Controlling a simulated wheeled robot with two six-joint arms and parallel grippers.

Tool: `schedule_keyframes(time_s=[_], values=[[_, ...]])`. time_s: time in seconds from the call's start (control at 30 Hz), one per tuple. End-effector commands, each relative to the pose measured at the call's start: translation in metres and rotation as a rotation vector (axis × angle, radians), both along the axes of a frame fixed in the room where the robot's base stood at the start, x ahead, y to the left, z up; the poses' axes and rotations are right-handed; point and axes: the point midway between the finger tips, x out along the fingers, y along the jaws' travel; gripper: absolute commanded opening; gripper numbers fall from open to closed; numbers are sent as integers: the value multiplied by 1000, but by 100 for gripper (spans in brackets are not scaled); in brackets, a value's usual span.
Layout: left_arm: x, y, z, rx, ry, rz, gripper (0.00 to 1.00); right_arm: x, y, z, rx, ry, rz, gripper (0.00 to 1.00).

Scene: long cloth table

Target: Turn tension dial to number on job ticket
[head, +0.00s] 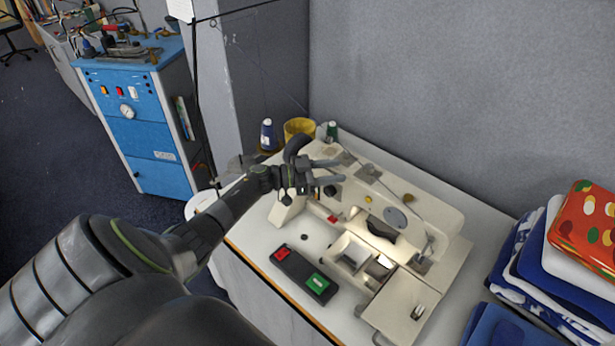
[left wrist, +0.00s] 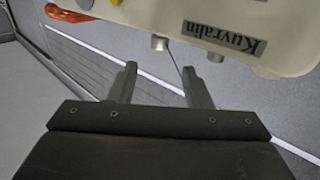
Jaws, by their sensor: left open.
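A cream sewing machine (head: 441,213) stands on the white table. My left gripper (head: 338,171) is over the far left end of the machine in the head view, its jaws open with nothing between them. In the left wrist view my left gripper (left wrist: 160,70) shows two spread fingers below the machine body (left wrist: 285,53), which bears an upside-down "Kuvralin" label (left wrist: 225,36). Metal studs (left wrist: 160,42) stick out from its edge. I cannot tell which part is the tension dial, and no job ticket can be made out. My right gripper is out of view.
A black switch box (head: 302,273) with red and green buttons lies before the machine. Thread spools (head: 268,135) and a yellow pot (head: 299,128) stand behind. Folded cloths (head: 555,262) are stacked at right. A grey wall borders the back.

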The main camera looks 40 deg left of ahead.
Motion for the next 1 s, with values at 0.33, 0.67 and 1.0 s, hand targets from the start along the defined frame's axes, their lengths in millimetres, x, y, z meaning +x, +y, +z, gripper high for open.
schedule_keyframes(time_s=[0.33, 0.67, 1.0], values=[[-46, 42, -2, 2, 1, 0, 45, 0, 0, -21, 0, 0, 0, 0], [-52, 46, 0, 0, 0, -1, 45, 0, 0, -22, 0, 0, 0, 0], [-52, 46, 0, 0, 0, -1, 45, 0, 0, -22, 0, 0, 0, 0]])
